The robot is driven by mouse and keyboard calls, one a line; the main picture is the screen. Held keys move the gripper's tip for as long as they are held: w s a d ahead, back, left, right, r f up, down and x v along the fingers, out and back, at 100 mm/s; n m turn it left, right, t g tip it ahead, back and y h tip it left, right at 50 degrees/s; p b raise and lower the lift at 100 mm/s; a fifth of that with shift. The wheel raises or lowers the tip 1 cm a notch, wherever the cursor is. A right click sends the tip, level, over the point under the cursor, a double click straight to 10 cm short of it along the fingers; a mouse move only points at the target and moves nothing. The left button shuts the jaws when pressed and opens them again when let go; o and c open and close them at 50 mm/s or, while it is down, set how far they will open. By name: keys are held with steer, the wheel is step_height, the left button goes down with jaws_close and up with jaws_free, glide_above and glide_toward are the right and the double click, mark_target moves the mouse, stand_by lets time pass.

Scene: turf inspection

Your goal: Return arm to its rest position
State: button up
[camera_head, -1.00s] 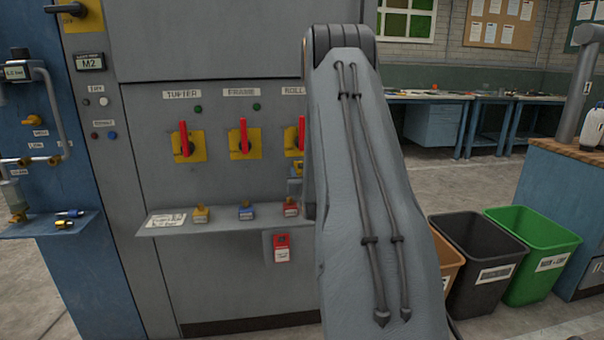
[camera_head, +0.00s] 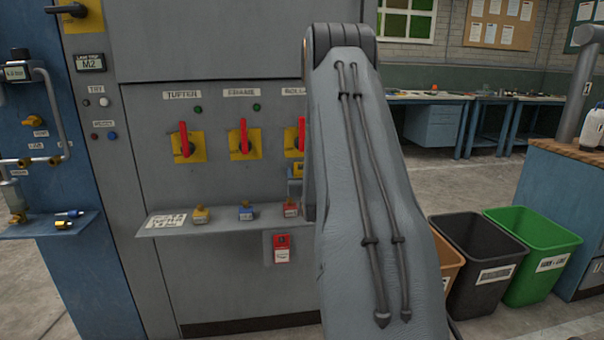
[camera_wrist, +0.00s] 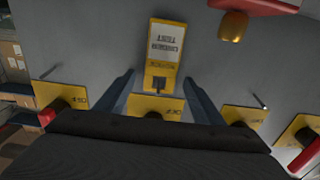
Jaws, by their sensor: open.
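My arm (camera_head: 375,190) stands raised in front of the grey machine panel (camera_head: 225,110) in the head view and hides part of its right side. My gripper (camera_wrist: 160,88) shows only in the wrist view. Its two fingers are spread apart, close to the panel. A yellow tag (camera_wrist: 163,78) with a pale printed label, upside down in this view, shows between and beyond the fingers. I cannot tell how near the fingers are to it.
Red switch handles (camera_head: 184,139) on yellow plates line the panel. Below them a shelf (camera_head: 215,228) holds several small locks. A black bin (camera_head: 478,262) and a green bin (camera_head: 535,252) stand right of my arm. Open floor (camera_head: 470,185) lies behind the bins.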

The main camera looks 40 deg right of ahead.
steer(key=v, duration=0.7)
steer(key=s+a+n+g+y+p, duration=0.2)
steer(key=s+a+g+y+p, duration=0.15)
steer(key=a, duration=0.95)
steer(key=s+a+n+g+y+p, duration=0.1)
steer(key=s+a+g+y+p, duration=0.25)
steer(key=a, duration=0.95)
steer(key=s+a+r+n+g+y+p, duration=0.1)
steer(key=s+a+g, duration=0.3)
steer(key=s+a, duration=0.4)
steer(key=s+a+r+n+g+y+p, duration=0.1)
steer(key=s+a, duration=0.7)
steer(key=s, duration=0.8)
step_height(320, 180, up, 3)
steer(key=n+g+p, duration=0.1)
steer(key=g+p, duration=0.1)
steer(key=g, duration=0.1)
steer(key=shift+y+p, duration=0.3)
steer(key=shift+p, duration=0.1)
steer(key=shift+f, duration=0.1)
